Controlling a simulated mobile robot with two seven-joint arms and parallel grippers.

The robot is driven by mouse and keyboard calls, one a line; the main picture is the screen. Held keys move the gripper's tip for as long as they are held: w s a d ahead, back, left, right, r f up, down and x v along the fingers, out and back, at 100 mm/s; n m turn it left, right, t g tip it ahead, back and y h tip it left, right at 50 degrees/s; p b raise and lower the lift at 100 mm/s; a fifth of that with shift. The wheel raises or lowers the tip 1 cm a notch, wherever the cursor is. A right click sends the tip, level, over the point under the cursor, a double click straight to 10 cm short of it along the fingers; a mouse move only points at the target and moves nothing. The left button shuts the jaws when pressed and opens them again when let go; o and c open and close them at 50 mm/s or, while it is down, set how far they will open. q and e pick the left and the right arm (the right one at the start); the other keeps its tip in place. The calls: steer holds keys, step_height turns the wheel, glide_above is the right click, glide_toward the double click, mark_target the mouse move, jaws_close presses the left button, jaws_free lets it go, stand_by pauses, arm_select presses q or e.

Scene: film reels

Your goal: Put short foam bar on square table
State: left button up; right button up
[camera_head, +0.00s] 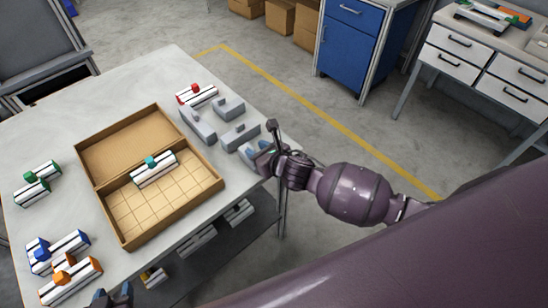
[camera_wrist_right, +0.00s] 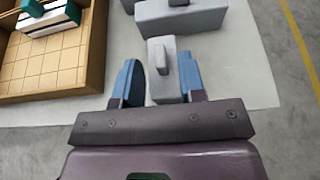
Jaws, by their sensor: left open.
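A short grey foam bar (camera_wrist_right: 160,57) with a small upright handle stands on the white worktable (camera_head: 140,82). My right gripper (camera_wrist_right: 165,85) is low at the table's right edge with one blue finger on each side of this bar. I cannot tell whether the fingers press on it. In the head view my right gripper (camera_head: 256,157) mostly hides the bar. My left gripper (camera_head: 113,296) is open at the bottom edge of the head view, mostly cut off. I cannot tell which table is the square one.
Larger grey foam pieces (camera_head: 240,137) stand close beyond my right gripper. An open cardboard box (camera_head: 214,184) holds a striped bar with a teal knob (camera_head: 153,168). Other striped bars stand around it and on a lower shelf. A drawer bench (camera_head: 462,69) and blue cabinet (camera_head: 348,52) stand across open floor.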

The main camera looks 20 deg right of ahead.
steer(key=v, duration=1)
steer(key=s+d+f+n+h, duration=0.1)
steer(key=s+d+f+n, duration=0.2)
steer(key=n, duration=0.8)
steer(key=s+d+f+n+h, duration=0.2)
steer(key=s+n, duration=0.4)
steer(key=n, duration=0.5)
steer(key=s+d+f+n+h, duration=0.1)
steer(key=s+d+f+n, duration=0.2)
steer(key=n, duration=0.7)
steer(key=shift+s+d+f+n+g+h, duration=0.35)
steer(key=shift+s+d, duration=0.4)
steer(key=shift+s, duration=0.25)
